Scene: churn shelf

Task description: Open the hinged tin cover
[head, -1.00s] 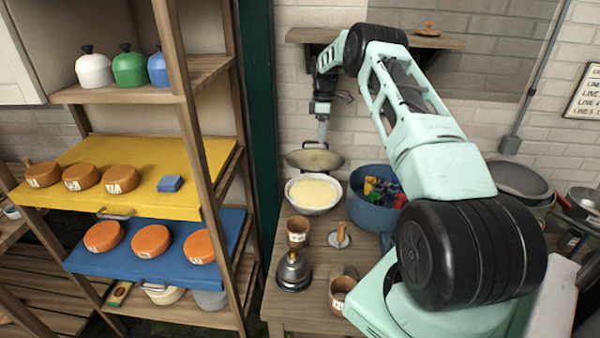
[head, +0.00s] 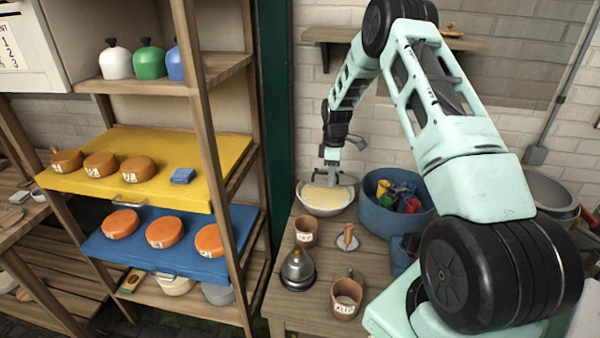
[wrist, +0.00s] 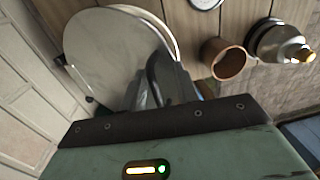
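The round pale tin (head: 327,208) stands at the back of the wooden bench, with creamy yellow contents showing in the head view. Its cover is raised at the rear of the tin in the head view, largely hidden by my gripper (head: 333,176). In the wrist view the cover (wrist: 105,55) is a large pale grey disc, with a thin rim curving behind its upper right edge. My gripper (wrist: 152,85) points down at the tin's rear and overlaps the disc's lower right edge. Whether the fingers touch the cover, or are apart, is unclear.
A blue tub (head: 395,215) with coloured items stands close right of the tin. A brown cup (head: 306,232), a wooden-handled tool (head: 347,237), a metal flask (head: 298,270) and a labelled mug (head: 346,300) stand in front. A wooden shelf post (head: 205,150) is at left.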

